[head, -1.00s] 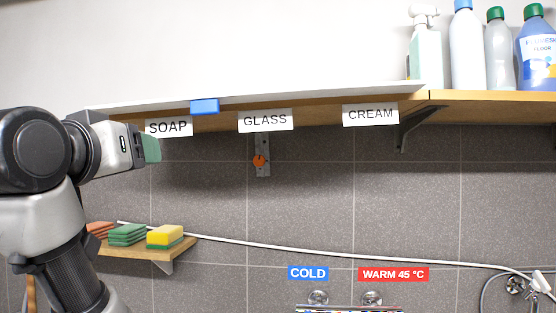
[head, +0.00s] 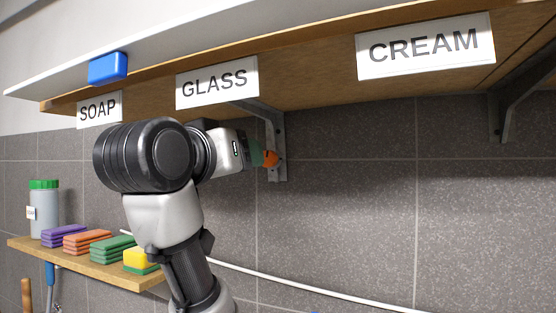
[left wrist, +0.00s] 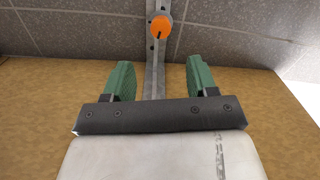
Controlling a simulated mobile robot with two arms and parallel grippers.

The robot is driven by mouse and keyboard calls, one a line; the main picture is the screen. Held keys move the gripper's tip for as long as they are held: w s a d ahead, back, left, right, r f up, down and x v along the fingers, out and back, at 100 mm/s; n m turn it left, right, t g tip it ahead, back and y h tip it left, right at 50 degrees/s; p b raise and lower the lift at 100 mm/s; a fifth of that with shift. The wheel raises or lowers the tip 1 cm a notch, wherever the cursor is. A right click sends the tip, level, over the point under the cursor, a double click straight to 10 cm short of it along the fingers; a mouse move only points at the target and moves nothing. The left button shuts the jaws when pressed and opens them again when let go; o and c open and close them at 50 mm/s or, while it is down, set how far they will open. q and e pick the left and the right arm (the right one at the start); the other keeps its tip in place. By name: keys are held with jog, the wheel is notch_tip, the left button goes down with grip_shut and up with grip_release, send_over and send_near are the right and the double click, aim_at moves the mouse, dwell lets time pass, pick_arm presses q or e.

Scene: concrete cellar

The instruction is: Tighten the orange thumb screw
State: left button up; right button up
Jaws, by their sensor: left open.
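The orange thumb screw (head: 270,159) sits on the grey metal bracket (head: 277,135) under the shelf, below the GLASS label. In the left wrist view the screw (left wrist: 161,27) shows as a round orange knob with a dark line on it, on the bracket strip (left wrist: 154,75). My left gripper (left wrist: 158,72) is open, with its green fingers on either side of the strip. The screw appears beyond the fingertips and between their lines, apart from them. In the head view my left gripper (head: 256,153) partly overlaps the screw's left side. My right gripper is not in view.
The wooden shelf (head: 330,95) hangs over the arm, with a blue block (head: 108,68) on its white front edge. A second bracket (head: 508,100) is at right. A lower shelf (head: 75,257) holds sponges (head: 87,240) and a bottle (head: 43,208). The wall right of the screw is clear.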

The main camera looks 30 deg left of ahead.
aim_at(266, 159)
pick_arm(q)
jog(key=w+p, duration=0.1)
jog(key=w, duration=0.2)
jog(key=w+p, duration=0.1)
jog(key=w, duration=0.2)
jog(key=w+p, duration=0.1)
jog(key=w, duration=0.2)
jog(key=shift+a+r+p, duration=0.15)
jog(key=shift+a+p, duration=0.15)
jog(key=shift+w, duration=0.55)
jog(key=c, duration=0.9)
jog(key=shift+c, duration=0.2)
